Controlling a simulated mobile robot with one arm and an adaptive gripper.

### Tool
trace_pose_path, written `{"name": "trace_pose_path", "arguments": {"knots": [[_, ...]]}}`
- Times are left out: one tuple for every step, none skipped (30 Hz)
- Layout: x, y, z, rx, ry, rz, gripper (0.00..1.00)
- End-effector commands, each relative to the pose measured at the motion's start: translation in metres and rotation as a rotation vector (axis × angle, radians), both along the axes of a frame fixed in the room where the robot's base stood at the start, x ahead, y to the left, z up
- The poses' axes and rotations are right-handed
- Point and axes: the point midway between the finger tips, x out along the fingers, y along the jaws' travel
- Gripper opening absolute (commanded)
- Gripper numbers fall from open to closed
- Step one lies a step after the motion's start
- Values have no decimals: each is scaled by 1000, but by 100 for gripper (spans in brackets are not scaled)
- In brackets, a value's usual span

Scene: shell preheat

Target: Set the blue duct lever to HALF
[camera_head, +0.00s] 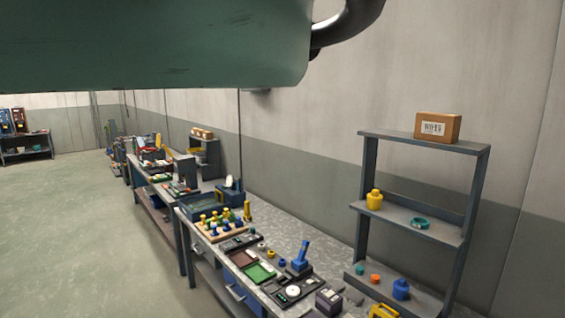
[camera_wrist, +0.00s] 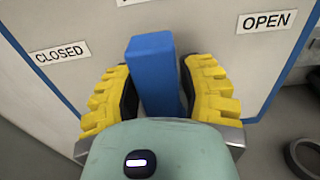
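In the wrist view the blue duct lever (camera_wrist: 154,72) stands between the yellow, black-lined fingers of my gripper (camera_wrist: 158,92). Both pads appear to press against its sides, so my gripper looks shut on it. The lever's far end points up between the CLOSED label (camera_wrist: 62,52) on the left and the OPEN label (camera_wrist: 267,21) on the right. A third label (camera_wrist: 130,2) lies above the lever's end, a little left of it, but is cut off and unreadable. The lever's base is hidden. In the head view neither the duct lever nor my gripper can be made out.
The labels sit on a pale panel (camera_wrist: 215,50) with a blue edge. A dark round object (camera_wrist: 303,158) lies beyond it at lower right. The head view shows a cluttered workbench (camera_head: 290,231), a shelf rack (camera_head: 365,190) with a cardboard box (camera_head: 437,127), and open floor at left (camera_head: 60,220).

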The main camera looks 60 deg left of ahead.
Motion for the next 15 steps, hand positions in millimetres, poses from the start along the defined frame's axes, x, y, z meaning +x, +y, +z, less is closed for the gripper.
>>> {"name": "trace_pose_path", "arguments": {"knots": [[-1,0,0,-1,0,-1,44],[-1,0,0,-1,0,-1,48],[-1,0,0,-1,0,-1,52],[-1,0,0,-1,1,-2,55],[-1,0,0,-1,1,-1,58],[-1,0,0,-1,1,-2,60],[-1,0,0,-1,1,-2,60],[-1,0,0,-1,1,-2,60],[-1,0,0,-1,1,-2,60],[-1,-1,0,-1,1,-2,60],[-1,-1,0,-1,1,-2,60],[-1,0,0,-1,1,-2,60],[-1,0,0,-1,1,-1,60],[-1,0,0,-1,0,-1,60],[0,1,0,-1,0,0,60]]}}
